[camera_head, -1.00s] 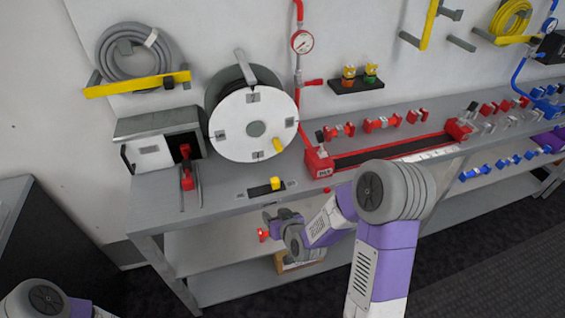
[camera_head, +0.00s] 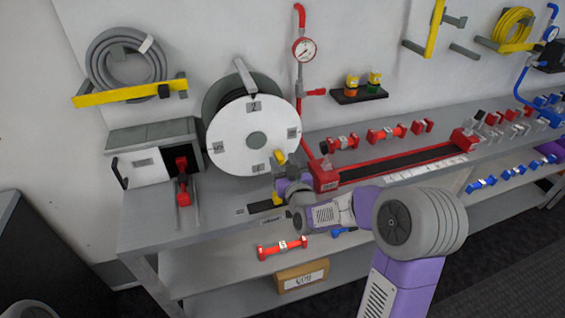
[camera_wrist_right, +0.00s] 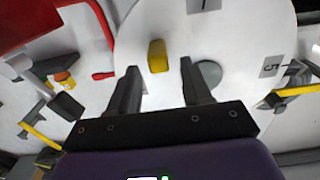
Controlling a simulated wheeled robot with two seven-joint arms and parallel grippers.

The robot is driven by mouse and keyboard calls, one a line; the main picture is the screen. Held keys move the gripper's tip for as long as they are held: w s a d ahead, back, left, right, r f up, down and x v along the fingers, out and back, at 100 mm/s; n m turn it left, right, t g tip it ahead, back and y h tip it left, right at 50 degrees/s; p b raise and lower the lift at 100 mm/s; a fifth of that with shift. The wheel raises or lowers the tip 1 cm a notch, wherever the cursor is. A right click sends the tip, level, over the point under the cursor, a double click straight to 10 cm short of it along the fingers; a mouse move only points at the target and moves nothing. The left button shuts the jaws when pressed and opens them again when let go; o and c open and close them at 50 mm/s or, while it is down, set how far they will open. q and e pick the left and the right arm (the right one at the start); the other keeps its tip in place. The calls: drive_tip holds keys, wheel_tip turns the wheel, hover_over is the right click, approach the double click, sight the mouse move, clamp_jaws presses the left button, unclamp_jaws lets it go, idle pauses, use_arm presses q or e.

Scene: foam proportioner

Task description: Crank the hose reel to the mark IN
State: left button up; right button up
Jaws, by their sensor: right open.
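The hose reel (camera_head: 235,140) stands on the bench, with a white disc in front and a grey hub. Several grey label plates sit around its face; I cannot surely read the mark IN. Its yellow crank knob (camera_head: 280,157) is at the disc's lower right. My right gripper (camera_head: 279,173) is just below and in front of the knob. In the right wrist view the open fingers (camera_wrist_right: 158,70) point at the disc, with the yellow knob (camera_wrist_right: 157,56) between and beyond their tips. Contact is not visible. My left gripper is out of view.
A red pipe with a gauge (camera_head: 305,50) rises right of the reel, above a red block (camera_head: 322,178). A grey box (camera_head: 150,150) with a red handle stands left. A yellow piece (camera_head: 277,198) sits on the bench below the reel. A red coupling (camera_head: 282,247) lies on the lower shelf.

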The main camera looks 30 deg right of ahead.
drive_tip(key=shift+w+d, duration=0.1)
drive_tip(key=shift+w, duration=0.35)
clamp_jaws()
